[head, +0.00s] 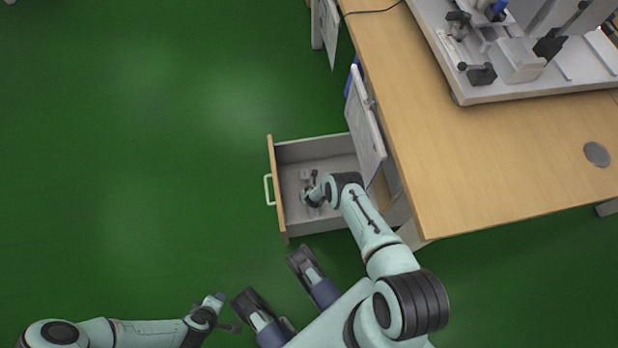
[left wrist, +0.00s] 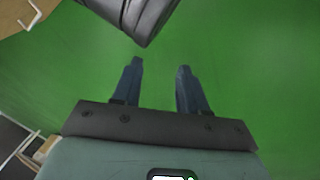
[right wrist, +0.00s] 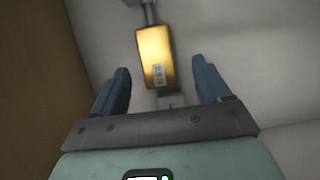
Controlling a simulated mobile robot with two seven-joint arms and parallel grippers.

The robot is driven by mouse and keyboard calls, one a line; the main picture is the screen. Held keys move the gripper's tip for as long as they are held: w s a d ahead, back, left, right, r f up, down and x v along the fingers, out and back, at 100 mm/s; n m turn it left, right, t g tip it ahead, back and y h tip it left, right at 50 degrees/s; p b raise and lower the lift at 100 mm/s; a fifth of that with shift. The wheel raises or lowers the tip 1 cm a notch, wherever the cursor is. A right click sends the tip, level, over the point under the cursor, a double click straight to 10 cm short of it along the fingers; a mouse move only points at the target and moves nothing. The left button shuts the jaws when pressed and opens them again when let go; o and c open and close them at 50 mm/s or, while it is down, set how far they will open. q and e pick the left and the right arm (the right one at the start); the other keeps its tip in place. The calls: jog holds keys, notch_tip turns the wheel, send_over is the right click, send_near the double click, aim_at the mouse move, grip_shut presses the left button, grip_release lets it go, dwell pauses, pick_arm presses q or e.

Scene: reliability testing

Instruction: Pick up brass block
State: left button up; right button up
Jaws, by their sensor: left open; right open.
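The brass block (right wrist: 157,57) shows in the right wrist view as a yellow box with a small printed label. A grey rod joins its far end, and a grey metal piece lies at its near end. My right gripper (right wrist: 160,66) is open, with one blue finger on each side of the block and visible gaps between. In the head view my right gripper (head: 312,196) reaches into the open drawer (head: 325,215) and hides the block there. My left gripper (head: 230,312) is open and empty over the green floor; its fingers show in the left wrist view (left wrist: 160,68).
The drawer's wooden front (head: 277,190) and pale inner walls stand around my right gripper. The wooden table (head: 460,160) is to the right, carrying a white platform with equipment (head: 520,60). A white panel (head: 364,125) hangs at its edge. Green floor is clear to the left.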

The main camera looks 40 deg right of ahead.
jog(key=b+x, duration=0.1)
jog(key=x, duration=0.1)
jog(key=b+x, duration=0.2)
jog(key=shift+w+a, duration=0.1)
jog(key=shift+a, duration=0.1)
pick_arm(q)
jog(key=s+a+f+g, duration=0.1)
jog(key=s+f+g, duration=0.1)
jog(key=s+f, duration=0.4)
jog(key=shift+s+a+f+g, duration=0.2)
jog(key=shift+s+g, duration=0.2)
jog(key=shift+s, duration=0.15)
pick_arm(e)
grip_shut()
